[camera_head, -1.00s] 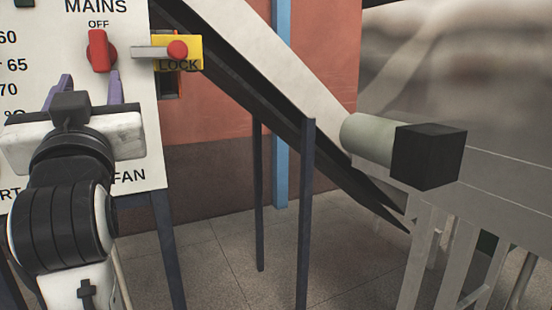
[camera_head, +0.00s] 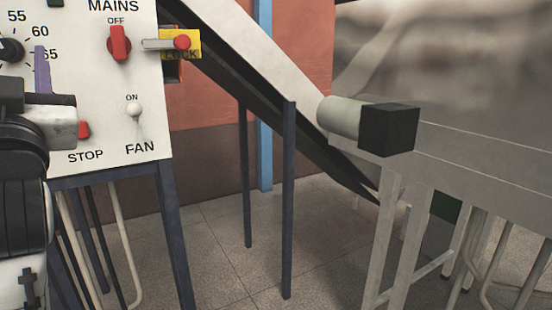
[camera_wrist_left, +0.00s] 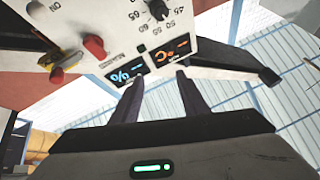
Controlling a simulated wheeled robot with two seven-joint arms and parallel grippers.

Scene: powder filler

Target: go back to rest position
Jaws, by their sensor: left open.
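My left gripper (camera_head: 42,72) is at the left edge of the head view, in front of the white control panel (camera_head: 150,90). Only one purple finger shows there. In the left wrist view its two fingers (camera_wrist_left: 160,90) are apart with nothing between them. The panel carries a red MAINS switch (camera_head: 119,43) at OFF, a yellow lock plate (camera_head: 190,43) with a red knob, a FAN toggle (camera_head: 134,112) and a red STOP button (camera_head: 84,129). Two lit displays (camera_wrist_left: 146,60) show in the wrist view. My right gripper is not in view.
A sloping chute (camera_head: 250,70) on dark legs runs down to the right of the panel. A grey metal frame (camera_head: 450,165) with a black-ended cylinder (camera_head: 388,130) stands at the right. Bare floor (camera_head: 225,245) shows between them.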

